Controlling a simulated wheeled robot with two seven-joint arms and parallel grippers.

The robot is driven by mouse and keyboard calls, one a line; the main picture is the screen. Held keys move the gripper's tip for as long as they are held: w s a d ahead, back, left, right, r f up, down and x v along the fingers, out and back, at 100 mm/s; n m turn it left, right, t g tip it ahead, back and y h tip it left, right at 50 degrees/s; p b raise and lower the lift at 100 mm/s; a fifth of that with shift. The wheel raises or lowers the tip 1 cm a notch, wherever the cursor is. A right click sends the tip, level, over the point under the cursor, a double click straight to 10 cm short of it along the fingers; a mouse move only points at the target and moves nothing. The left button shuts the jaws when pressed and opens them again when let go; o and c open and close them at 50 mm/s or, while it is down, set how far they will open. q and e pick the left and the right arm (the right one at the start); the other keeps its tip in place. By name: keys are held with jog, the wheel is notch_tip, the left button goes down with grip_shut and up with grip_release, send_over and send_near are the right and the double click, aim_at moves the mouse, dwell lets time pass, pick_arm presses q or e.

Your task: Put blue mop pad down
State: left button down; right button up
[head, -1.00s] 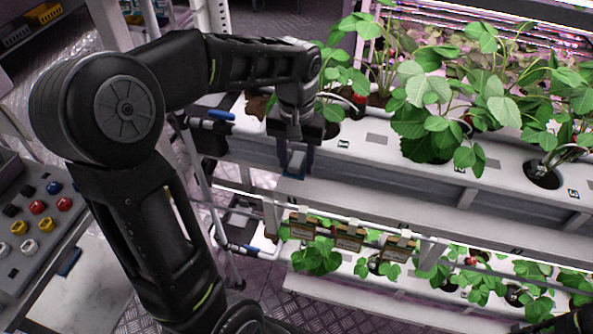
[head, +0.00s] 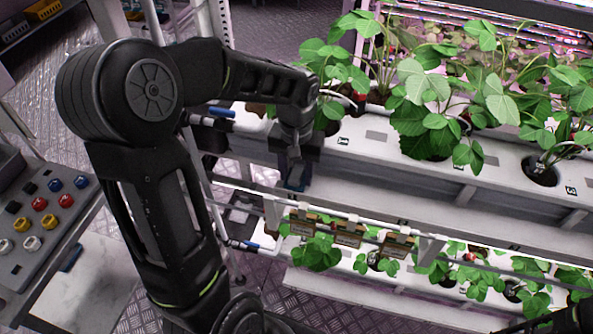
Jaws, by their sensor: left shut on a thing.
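My left gripper (head: 295,183) points down at the front edge of the upper berry rack, near its left end. It is shut on a small blue thing, likely the blue mop pad (head: 296,177), held between the fingers. The pad is mostly hidden by the fingers, and I cannot tell whether it touches the ledge beneath. My right gripper is not in view; only a dark piece of my right arm shows at the bottom right corner.
The upper rack (head: 375,136) holds leafy strawberry plants, with a pale ledge (head: 400,200) below. Small brown tags (head: 349,236) hang from a rail beneath. A lower rack (head: 380,308) has more plants. A grey cart with coloured knobs (head: 40,204) stands at the left.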

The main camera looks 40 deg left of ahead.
aim_at(297, 172)
pick_arm(q)
jog(key=shift+f, duration=0.2)
jog(key=c, duration=0.7)
grip_release()
jog(key=shift+c, duration=0.2)
jog(key=shift+r, duration=0.1)
notch_tip(297, 172, up, 12)
jog(key=shift+r+b, duration=0.15)
jog(key=shift+b, duration=0.25)
